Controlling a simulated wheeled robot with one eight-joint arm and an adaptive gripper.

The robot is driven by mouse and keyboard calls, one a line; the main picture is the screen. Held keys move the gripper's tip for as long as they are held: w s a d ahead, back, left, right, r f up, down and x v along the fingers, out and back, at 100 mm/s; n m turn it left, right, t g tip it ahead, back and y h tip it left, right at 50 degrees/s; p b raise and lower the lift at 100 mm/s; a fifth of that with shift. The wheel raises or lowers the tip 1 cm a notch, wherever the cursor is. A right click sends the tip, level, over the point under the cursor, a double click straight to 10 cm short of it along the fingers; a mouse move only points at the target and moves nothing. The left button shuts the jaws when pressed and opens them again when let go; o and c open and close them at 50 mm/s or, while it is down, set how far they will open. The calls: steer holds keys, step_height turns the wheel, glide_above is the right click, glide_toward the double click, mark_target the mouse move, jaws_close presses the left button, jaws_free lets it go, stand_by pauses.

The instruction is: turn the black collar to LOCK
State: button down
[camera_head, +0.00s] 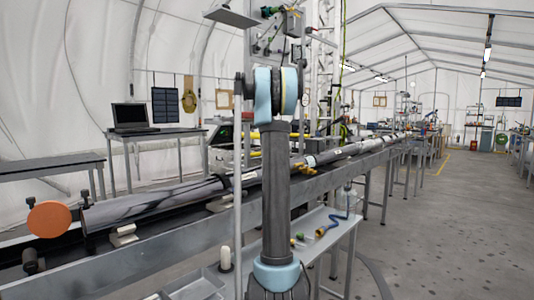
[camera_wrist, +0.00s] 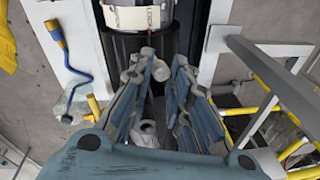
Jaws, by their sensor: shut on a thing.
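The black collar (camera_wrist: 126,45) shows at the top of the wrist view, around a tube. Above it is a pale label (camera_wrist: 127,17) with dark lettering, partly cut off and too small to read surely. A thin red mark (camera_wrist: 150,39) shows at the collar's right side. My gripper (camera_wrist: 164,61) has its fingertips at the collar's lower right edge. They close about a small pale peg (camera_wrist: 160,71), which seems to belong to the collar. The far side of the collar is hidden. In the head view I cannot make out the collar or my gripper.
A long tube (camera_head: 160,199) lies along a grey rail bench. An orange disc (camera_head: 48,219) is at its near end. A low side table (camera_head: 337,240) holds a blue hose (camera_wrist: 75,62). Yellow bars (camera_wrist: 290,85) and a grey frame (camera_wrist: 272,73) stand right of my gripper.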

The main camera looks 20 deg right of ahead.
steer(key=c, duration=1.6)
jaws_free()
steer(key=shift+w, duration=0.1)
steer(key=shift+o, duration=0.2)
step_height(320, 180, up, 12)
steer(key=s, duration=0.1)
steer(key=shift+s+a+f, duration=0.15)
steer(key=shift+s+a, duration=0.2)
